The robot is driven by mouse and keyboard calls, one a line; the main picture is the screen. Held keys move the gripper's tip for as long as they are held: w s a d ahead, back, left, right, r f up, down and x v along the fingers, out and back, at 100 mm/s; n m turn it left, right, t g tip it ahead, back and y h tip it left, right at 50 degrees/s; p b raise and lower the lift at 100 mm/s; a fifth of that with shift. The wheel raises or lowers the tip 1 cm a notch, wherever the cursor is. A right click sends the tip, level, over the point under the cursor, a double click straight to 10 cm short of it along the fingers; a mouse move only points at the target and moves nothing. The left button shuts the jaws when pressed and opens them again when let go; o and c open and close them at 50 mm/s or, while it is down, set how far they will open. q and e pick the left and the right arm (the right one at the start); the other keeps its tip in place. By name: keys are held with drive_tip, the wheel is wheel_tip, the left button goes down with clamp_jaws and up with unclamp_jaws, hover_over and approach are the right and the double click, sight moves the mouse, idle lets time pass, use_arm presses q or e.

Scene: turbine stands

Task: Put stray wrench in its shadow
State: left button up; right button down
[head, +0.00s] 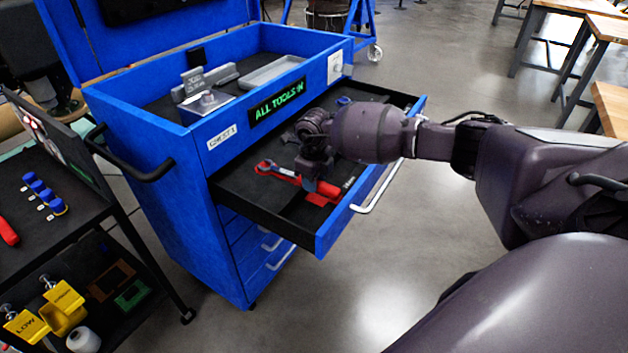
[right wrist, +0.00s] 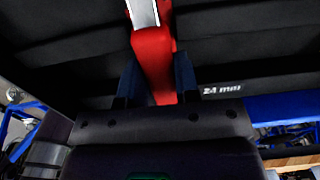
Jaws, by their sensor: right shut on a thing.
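The wrench (head: 283,173) has a red handle and a bright metal shaft. It is over the black liner of the open top drawer (head: 240,182). My right gripper (head: 316,186) is shut on its handle. In the right wrist view the blue fingers stand on both sides of the red handle (right wrist: 152,62). A red area (head: 322,197) shows by the fingers; I cannot tell whether it is handle or shadow. A "24 mm" mark (right wrist: 221,89) is on the liner beside the wrench. Whether the wrench touches the liner is unclear. My left gripper is out of view.
The blue chest (head: 165,135) bears a lit "ALL TOOLS IN" sign (head: 278,101). The drawer's front handle (head: 378,190) is at its outer edge. A black cart (head: 75,240) with blue, red and yellow items stands at left. The floor in front of the drawer is clear.

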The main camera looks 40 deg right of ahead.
drive_tip(key=shift+s+f, duration=0.3)
drive_tip(key=shift+f, duration=0.3)
drive_tip(key=c, duration=1.1)
unclamp_jaws()
drive_tip(key=shift+o, duration=1.3)
drive_tip(key=shift+w, duration=0.15)
drive_tip(key=shift+o, duration=0.3)
drive_tip(key=shift+r, duration=0.15)
drive_tip(key=shift+o, duration=0.9)
drive_tip(key=shift+r, duration=0.15)
drive_tip(key=shift+w+r+p, duration=0.1)
drive_tip(key=shift+r+p, duration=0.3)
drive_tip(key=shift+r, duration=0.35)
drive_tip(key=shift+r+p, duration=1.4)
drive_tip(key=shift+r, duration=1.4)
